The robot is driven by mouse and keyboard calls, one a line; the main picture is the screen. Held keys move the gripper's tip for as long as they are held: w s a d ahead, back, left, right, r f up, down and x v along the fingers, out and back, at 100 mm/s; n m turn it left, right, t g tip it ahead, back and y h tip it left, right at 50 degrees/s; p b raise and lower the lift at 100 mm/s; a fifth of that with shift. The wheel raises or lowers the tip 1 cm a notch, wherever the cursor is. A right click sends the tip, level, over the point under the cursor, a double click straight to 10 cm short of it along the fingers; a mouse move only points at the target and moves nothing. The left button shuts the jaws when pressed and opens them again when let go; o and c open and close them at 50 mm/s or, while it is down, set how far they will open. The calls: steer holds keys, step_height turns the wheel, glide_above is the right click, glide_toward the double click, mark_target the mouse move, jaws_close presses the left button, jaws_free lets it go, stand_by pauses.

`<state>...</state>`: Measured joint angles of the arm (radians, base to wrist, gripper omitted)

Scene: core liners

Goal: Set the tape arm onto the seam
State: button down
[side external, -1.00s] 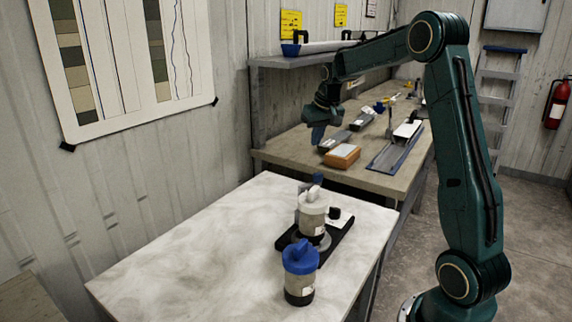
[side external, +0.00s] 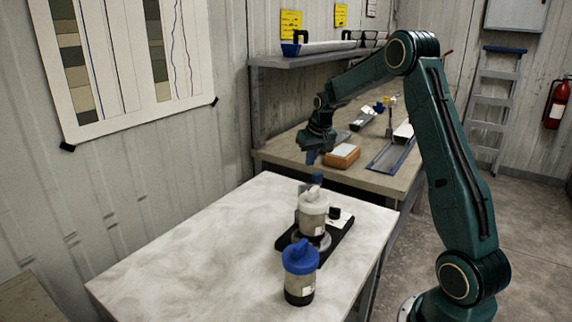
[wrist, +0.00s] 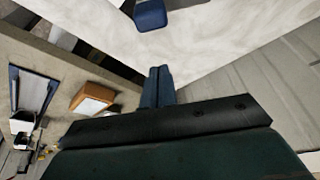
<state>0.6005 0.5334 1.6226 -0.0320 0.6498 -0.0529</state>
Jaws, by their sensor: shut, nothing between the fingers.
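On the white bench stands a black fixture (side external: 341,236) holding a clear jar with a white lid (side external: 313,203). A blue grip (side external: 317,179) rises behind that jar; it looks like the top of the tape arm, whose lower part the jar hides. I cannot make out the seam. My gripper (side external: 311,158) points down above and behind the blue grip, apart from it. In the wrist view its blue fingers (wrist: 157,72) are together and empty. A blue block (wrist: 150,15) shows at the top of the wrist view, beyond the fingertips; I cannot tell which blue part it is.
A second jar with a blue lid (side external: 300,258) stands in front of the fixture. An orange-brown block (side external: 342,156) and a blue-edged tray (side external: 389,160) lie on the back bench. A shelf (side external: 315,58) hangs above it. The white bench's left side is clear.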

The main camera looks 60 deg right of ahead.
mark_target(322, 177)
steer(key=shift+s+a+f, duration=0.25)
steer(key=shift+s+a, duration=0.05)
steer(key=shift+s, duration=0.2)
steer(key=shift+s+a+f, duration=0.25)
steer(key=shift+s+a, duration=0.05)
steer(key=shift+s, duration=0.25)
steer(key=shift+s+a+f, duration=0.25)
steer(key=shift+s+a, duration=0.05)
steer(key=shift+s, duration=0.2)
steer(key=shift+s+a+m, duration=0.1)
steer(key=shift+s+m, duration=0.1)
steer(key=shift+m, duration=0.3)
steer(key=m, duration=0.1)
steer(key=s+a+m+h, duration=0.1)
steer(key=m, duration=0.1)
steer(key=s+m+g, duration=0.1)
steer(key=m, duration=0.1)
steer(key=shift+s+a, duration=0.15)
steer(key=shift+a, duration=0.1)
steer(key=shift+s+a+m+g+h, duration=0.15)
steer(key=shift+s+a+m+g, duration=0.2)
steer(key=shift+m, duration=0.35)
steer(key=shift+s+a+m+g+h, duration=0.2)
steer(key=shift+a+m, duration=0.25)
steer(key=shift+m, duration=0.25)
steer(key=shift+s+a+m+g+h, duration=0.15)
steer(key=shift+s+a+m+g, duration=0.2)
steer(key=shift+m, duration=0.35)
steer(key=shift+w+a, duration=0.1)
steer(key=shift+a, duration=0.05)
